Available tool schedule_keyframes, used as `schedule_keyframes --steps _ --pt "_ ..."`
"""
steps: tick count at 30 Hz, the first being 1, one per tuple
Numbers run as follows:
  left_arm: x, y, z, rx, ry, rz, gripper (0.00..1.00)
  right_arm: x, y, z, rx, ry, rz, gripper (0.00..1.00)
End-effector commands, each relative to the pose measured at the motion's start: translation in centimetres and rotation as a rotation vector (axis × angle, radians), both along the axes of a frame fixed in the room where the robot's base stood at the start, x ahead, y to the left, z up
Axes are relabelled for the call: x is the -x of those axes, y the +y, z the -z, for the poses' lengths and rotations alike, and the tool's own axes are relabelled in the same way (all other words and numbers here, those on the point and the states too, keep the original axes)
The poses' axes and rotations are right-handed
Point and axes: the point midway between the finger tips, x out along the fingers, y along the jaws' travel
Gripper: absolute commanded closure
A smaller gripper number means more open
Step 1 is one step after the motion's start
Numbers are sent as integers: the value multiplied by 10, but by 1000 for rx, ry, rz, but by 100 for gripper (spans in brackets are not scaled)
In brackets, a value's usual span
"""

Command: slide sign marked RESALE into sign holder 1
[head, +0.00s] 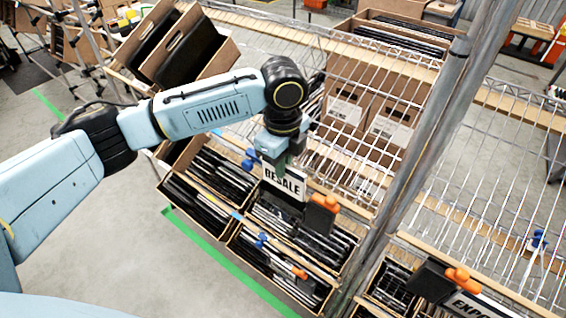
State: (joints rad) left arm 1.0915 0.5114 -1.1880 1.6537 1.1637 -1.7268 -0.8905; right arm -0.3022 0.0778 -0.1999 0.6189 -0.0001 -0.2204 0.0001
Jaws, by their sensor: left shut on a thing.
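The white sign marked RESALE (284,183), with dark letters, hangs tilted below my left gripper (274,162). My left gripper is shut on the sign's upper edge, and its fingers hide part of that edge. An orange and black clamp-like holder (322,212) is just right of the sign, close to its lower right end. I cannot tell whether the sign touches it. No number is readable on a holder, so I cannot tell which one is sign holder 1. My right gripper is not in view.
Open cartons of dark flat items (197,185) stand below the sign. A wire shelf (345,165) with cartons (378,118) is behind. A grey post (408,165) rises at right. Another orange holder (462,281) with a sign (478,305) is at lower right.

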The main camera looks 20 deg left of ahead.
Motion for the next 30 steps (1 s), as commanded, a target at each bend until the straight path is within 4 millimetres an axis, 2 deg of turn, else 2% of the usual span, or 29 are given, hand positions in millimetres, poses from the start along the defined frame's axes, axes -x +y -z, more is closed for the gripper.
schedule_keyframes --steps 4,30 --pt "0 0 9 0 -1 0 100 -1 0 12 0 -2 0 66" --pt "0 0 55 0 1 0 100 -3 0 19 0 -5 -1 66"
